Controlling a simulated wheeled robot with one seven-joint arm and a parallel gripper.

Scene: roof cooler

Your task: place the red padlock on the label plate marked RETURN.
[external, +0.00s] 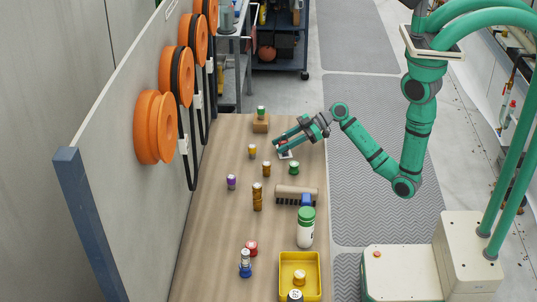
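My gripper (277,144) is over the far right part of the wooden table (215,235). Its two teal fingers look spread apart and point left. I see nothing clearly held between them. A small white plate (285,155) lies just under the fingertips, partly covered by them; no lettering can be read on it. A small red item (251,247) stands near the front of the table, close beside a blue and white item (245,265). It is too small to tell whether it is the padlock. No plate marked RETURN can be made out.
Several small coloured items, such as a purple one (231,182) and a green one (294,168), stand mid-table. A brush (296,194), a green-capped white bottle (306,229) and a yellow bin (316,262) line the right side. A panel with orange reels (155,127) borders the left.

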